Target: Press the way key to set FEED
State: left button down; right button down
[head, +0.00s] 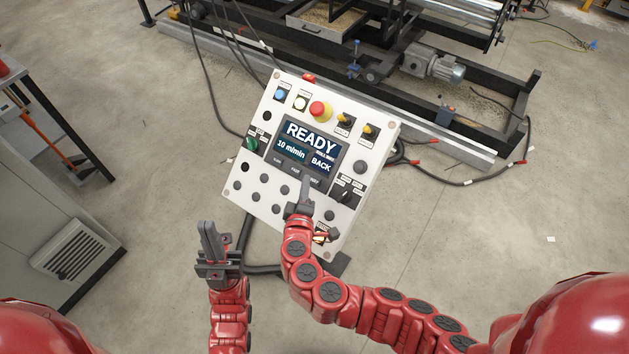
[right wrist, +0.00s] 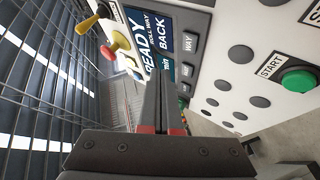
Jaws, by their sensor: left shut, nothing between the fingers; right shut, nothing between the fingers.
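The control panel (head: 262,187) is a white tilted box whose screen (head: 310,146) reads READY, 10 m/min and BACK. The way key (right wrist: 188,42), a dark grey key labelled WAY, shows clearly in the right wrist view beside the screen, next to the word BACK. In the head view it lies at the right end of the key row, partly covered by my gripper. My right gripper (head: 307,180) is shut and empty, its tips over the screen's lower edge near that key. I cannot tell whether they touch. My left gripper (head: 207,226) is shut and empty, left of the panel's lower part.
The panel also carries a red emergency stop button (head: 319,109), yellow-tipped switches (head: 368,130), a black rotary knob (head: 345,196) and a green START button (right wrist: 299,80). A machine frame (head: 480,120) with cables stands behind. A grey cabinet (head: 75,240) is at left.

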aim_at(315, 181)
jog(key=shift+w+d+f+b, duration=0.2)
jog(key=shift+w+f+b, duration=0.15)
jog(key=shift+f, duration=0.2)
jog(key=shift+w+d+f+b, duration=0.2)
jog(key=shift+w+f+b, duration=0.1)
jog(key=shift+f, duration=0.25)
jog(key=shift+w+d+f+b, duration=0.3)
jog(key=shift+w+f+b, duration=0.15)
jog(key=shift+f+b, duration=0.05)
dwell(0.9)
jog(key=shift+w+d+f+b, duration=0.2)
jog(key=shift+f+b, duration=0.1)
jog(key=shift+b, duration=0.25)
jog(key=shift+w+d+f+b, duration=0.15)
jog(key=shift+f+b, duration=0.15)
jog(key=shift+b, duration=0.15)
dwell(0.4)
jog(key=shift+r, duration=0.15)
jog(key=shift+s+a+r, duration=0.25)
jog(key=shift+s+r, duration=0.15)
jog(key=shift+r, duration=0.05)
dwell(0.4)
